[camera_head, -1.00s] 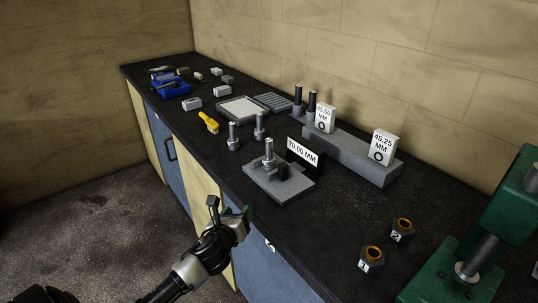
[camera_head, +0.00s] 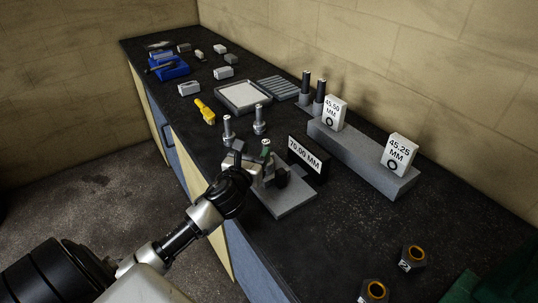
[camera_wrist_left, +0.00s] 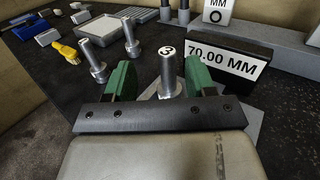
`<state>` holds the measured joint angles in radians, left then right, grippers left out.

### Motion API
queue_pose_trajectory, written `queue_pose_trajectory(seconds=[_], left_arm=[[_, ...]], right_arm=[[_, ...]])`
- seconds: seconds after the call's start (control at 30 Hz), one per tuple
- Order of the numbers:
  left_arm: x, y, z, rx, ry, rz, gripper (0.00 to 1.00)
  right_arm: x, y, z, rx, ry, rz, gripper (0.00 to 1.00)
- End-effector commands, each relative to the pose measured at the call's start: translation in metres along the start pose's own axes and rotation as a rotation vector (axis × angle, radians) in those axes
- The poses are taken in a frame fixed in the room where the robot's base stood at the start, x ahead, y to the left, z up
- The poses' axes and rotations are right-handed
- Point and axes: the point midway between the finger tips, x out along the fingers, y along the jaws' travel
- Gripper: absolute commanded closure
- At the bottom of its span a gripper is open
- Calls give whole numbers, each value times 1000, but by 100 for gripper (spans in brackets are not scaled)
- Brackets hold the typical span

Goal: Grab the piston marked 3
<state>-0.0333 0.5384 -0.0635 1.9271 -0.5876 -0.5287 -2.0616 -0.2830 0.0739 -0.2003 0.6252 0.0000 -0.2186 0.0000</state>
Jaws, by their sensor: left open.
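The piston marked 3 (camera_wrist_left: 167,76) stands upright between the green fingers of my open left gripper (camera_wrist_left: 160,72) in the left wrist view, with a gap on each side. In the head view my left gripper (camera_head: 253,162) is at the stand with the grey base plate (camera_head: 292,204) and hides most of this piston. Two other pistons stand upright just behind it, one left (camera_head: 227,128) and one right (camera_head: 259,121); their marks cannot be read. My right gripper is not in view.
A black 70.00 MM sign (camera_head: 308,157) stands close beside the gripper. A grey block (camera_head: 362,160) carries the 45.50 MM (camera_head: 334,113) and 45.25 MM (camera_head: 399,153) signs. A yellow tool (camera_head: 205,112) and a tray (camera_head: 243,108) lie farther back.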

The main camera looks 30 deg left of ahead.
Motion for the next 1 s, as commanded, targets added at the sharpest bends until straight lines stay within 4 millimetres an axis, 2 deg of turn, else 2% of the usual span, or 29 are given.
queue_pose_trajectory(seconds=[0.1, 0.27, 0.37, 0.6, 0.7, 1.0], left_arm=[[20, 0, 2, -3, 0, 1, 45], [34, -1, 0, -2, 1, 0, 45], [40, -3, -1, -4, 1, -1, 45], [71, -9, -9, -5, 0, 0, 45], [81, -8, -10, -2, 0, 0, 45], [86, -8, -11, -1, 1, -1, 45]], right_arm=[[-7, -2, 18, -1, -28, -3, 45], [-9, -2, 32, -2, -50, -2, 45], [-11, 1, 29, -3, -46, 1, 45], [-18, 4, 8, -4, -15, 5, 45], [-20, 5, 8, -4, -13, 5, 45], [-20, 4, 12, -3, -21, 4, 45]])
